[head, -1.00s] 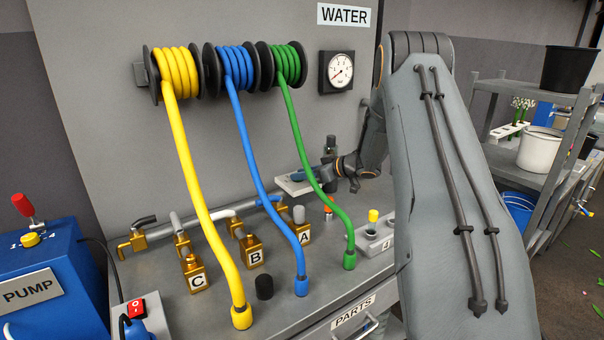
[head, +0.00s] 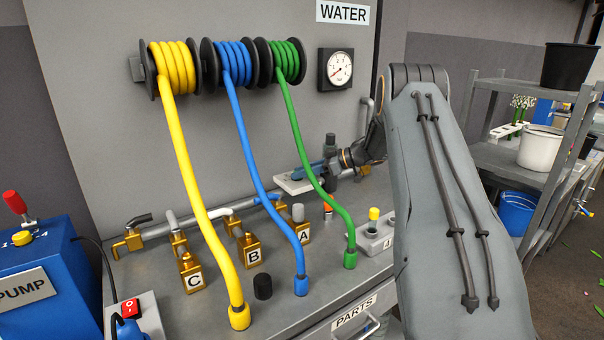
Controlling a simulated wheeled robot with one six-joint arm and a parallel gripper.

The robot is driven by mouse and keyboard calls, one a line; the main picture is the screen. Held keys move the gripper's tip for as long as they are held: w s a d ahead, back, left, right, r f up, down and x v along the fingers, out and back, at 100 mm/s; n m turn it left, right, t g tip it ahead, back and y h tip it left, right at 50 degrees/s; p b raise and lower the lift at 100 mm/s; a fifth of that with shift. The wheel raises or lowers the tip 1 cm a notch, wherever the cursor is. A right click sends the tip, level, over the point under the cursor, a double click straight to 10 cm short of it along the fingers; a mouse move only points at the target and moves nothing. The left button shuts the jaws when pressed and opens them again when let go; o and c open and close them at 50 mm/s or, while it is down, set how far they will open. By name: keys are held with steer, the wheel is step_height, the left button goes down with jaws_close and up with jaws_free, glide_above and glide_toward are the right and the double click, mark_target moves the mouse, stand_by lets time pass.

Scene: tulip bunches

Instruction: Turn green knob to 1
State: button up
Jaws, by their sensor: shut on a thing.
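My gripper (head: 322,172) is at the back of the grey bench, beyond the green hose, over a small white plate (head: 292,186). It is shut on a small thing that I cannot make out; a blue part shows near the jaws. No green knob can be picked out in this view; the gripper and hose cover part of that spot. The green hose (head: 316,180) hangs from its reel to a green end on the bench. A grey box (head: 384,240) with a yellow knob (head: 375,214) stands right of the hose end.
Yellow (head: 190,150) and blue (head: 251,150) hoses hang across the bench. Brass valves marked A, B (head: 252,248) and C stand below. The blue pump (head: 35,275) with a red lever is at left. A gauge (head: 335,68) is on the wall. A shelf (head: 500,160) stands at right.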

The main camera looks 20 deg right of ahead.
steer(key=o, duration=1.1)
steer(key=shift+c, duration=0.2)
steer(key=b+v, duration=0.2)
steer(key=v, duration=0.5)
steer(key=shift+s+d+r, duration=0.2)
steer(key=shift+s+d, duration=0.05)
steer(key=shift+d, duration=0.05)
